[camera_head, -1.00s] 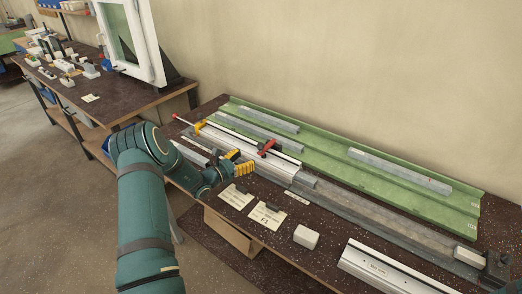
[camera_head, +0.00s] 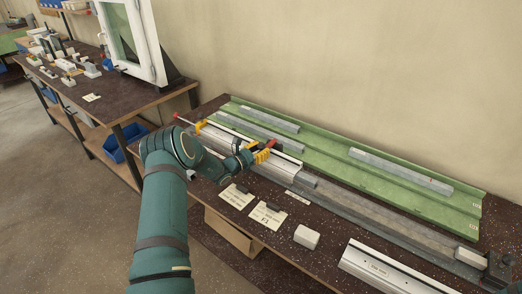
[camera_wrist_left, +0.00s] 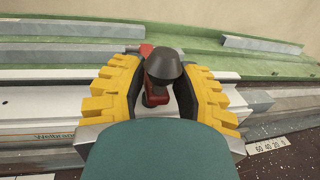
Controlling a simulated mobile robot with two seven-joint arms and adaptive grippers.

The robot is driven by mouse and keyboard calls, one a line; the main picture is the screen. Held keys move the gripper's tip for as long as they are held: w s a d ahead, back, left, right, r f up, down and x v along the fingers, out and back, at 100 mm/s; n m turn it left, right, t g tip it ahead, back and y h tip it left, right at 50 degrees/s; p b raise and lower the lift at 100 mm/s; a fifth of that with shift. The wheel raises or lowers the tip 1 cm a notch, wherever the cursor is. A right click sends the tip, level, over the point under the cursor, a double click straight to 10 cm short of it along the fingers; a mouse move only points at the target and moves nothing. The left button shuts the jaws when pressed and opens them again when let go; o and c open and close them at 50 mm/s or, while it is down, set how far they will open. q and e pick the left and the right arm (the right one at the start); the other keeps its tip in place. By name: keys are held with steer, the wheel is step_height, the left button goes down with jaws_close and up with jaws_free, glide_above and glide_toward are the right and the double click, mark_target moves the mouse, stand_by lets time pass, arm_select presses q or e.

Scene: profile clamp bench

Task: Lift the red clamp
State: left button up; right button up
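The red clamp (camera_head: 272,143) sits on the aluminium profile in the head view, partly hidden by my left gripper (camera_head: 260,154). In the left wrist view the red clamp (camera_wrist_left: 147,50) shows its dark round handle end pointing at the camera. The yellow ridged fingers of my left gripper (camera_wrist_left: 163,88) stand on either side of the handle. They look open, with narrow gaps beside it; I cannot tell whether either finger touches it. My right gripper is in neither view.
A yellow clamp (camera_head: 200,126) with a red handle sits further left on the profile. A green tray (camera_head: 330,150) with grey bars lies behind. Paper labels (camera_head: 267,215) and a white block (camera_head: 306,237) lie in front. Another profile (camera_head: 385,268) lies at the front right.

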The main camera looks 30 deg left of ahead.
arm_select(q)
jaws_close()
steer(key=shift+r, duration=0.1)
